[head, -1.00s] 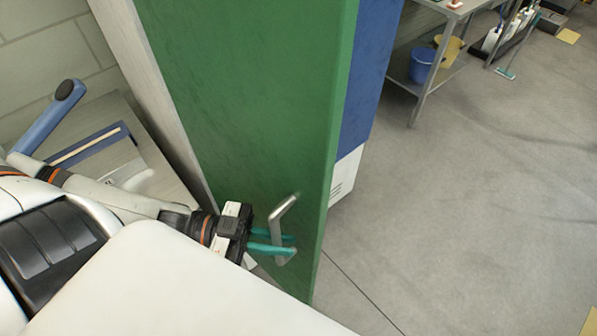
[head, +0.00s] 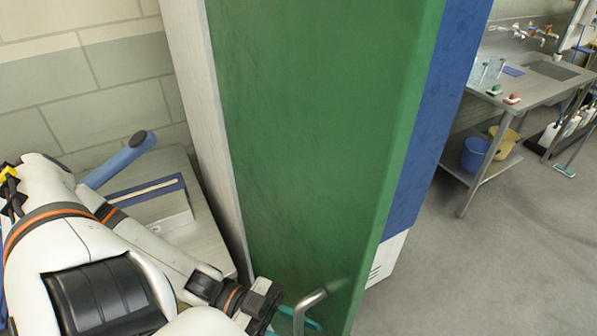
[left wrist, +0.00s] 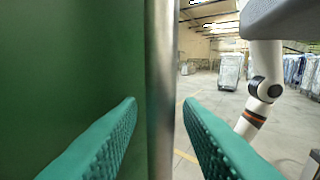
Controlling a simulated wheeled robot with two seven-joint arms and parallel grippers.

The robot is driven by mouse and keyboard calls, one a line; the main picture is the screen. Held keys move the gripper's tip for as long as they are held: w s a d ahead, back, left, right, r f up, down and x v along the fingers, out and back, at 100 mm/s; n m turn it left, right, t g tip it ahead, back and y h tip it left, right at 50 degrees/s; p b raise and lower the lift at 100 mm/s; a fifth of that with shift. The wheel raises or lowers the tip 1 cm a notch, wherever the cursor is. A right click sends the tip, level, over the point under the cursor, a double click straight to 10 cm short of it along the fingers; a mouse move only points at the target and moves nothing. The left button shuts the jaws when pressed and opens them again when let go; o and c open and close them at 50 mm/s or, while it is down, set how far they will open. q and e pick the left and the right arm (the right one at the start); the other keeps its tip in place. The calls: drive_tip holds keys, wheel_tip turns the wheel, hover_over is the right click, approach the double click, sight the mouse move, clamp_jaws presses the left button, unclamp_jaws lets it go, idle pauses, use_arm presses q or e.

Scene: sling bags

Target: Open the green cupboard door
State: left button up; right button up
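The tall green cupboard door (head: 310,130) fills the middle of the head view and looks shut. Its silver bar handle (head: 308,302) is low on the door, at the bottom of the picture. My left gripper (head: 293,324) is at the handle, its teal fingers partly cut off by the frame edge. In the left wrist view, the handle (left wrist: 161,90) stands upright between the fingertips of my left gripper (left wrist: 160,105). One finger is on each side, with a narrow gap showing at both. The green door (left wrist: 70,70) is on the left there. My right gripper is not seen.
A blue panel (head: 435,120) adjoins the door's right side. A low grey surface with a blue-handled item (head: 120,158) lies left of the cupboard. A metal sink table (head: 540,90) with buckets beneath stands at the far right. The grey floor (head: 470,270) at right is clear.

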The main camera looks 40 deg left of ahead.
use_arm(q)
drive_tip(key=shift+a, duration=0.1)
drive_tip(key=v, duration=1.1)
drive_tip(key=shift+s+a, duration=0.2)
drive_tip(key=shift+a, duration=0.15)
